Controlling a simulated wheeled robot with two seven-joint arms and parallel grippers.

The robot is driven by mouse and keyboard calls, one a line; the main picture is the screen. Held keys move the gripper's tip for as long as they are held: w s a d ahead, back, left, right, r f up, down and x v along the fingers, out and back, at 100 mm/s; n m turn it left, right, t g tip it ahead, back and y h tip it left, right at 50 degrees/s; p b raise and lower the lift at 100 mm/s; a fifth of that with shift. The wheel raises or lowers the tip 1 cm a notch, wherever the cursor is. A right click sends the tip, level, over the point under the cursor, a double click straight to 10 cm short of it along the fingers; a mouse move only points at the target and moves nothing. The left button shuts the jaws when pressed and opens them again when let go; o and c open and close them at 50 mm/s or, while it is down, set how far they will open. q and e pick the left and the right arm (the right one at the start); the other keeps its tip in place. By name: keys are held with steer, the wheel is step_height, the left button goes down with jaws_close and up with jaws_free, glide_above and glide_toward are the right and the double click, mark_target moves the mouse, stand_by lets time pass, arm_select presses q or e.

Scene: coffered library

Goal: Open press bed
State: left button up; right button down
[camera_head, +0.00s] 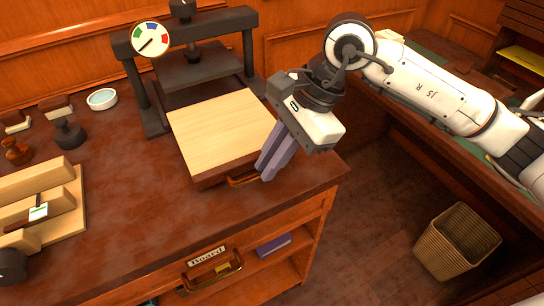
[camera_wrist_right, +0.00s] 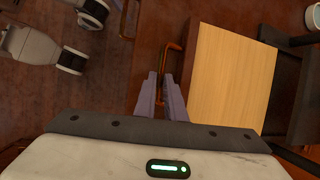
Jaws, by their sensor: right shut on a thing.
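The book press (camera_head: 190,75) is a dark metal frame with a screw and a round gauge (camera_head: 150,39), standing at the back of the table. Its press bed (camera_head: 222,128) is a pale wooden board with a reddish-brown front, reaching out from the frame toward the table's front edge. The bed also shows in the right wrist view (camera_wrist_right: 232,80). A brass handle (camera_head: 240,181) is on the bed's front, and it shows in the right wrist view (camera_wrist_right: 171,47). My right gripper (camera_head: 266,168) is shut on this handle, its fingers partly hiding it. My left gripper is not in view.
A white bowl (camera_head: 102,99), dark weights (camera_head: 69,134) and a wooden stand (camera_head: 55,205) are on the table's left. Shelves (camera_head: 255,265) are below the table edge. A wicker basket (camera_head: 456,243) stands on the floor at right.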

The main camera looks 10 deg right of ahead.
steer(key=c, duration=1.8)
jaws_free()
steer(key=v, duration=1)
steer(key=shift+r, duration=0.25)
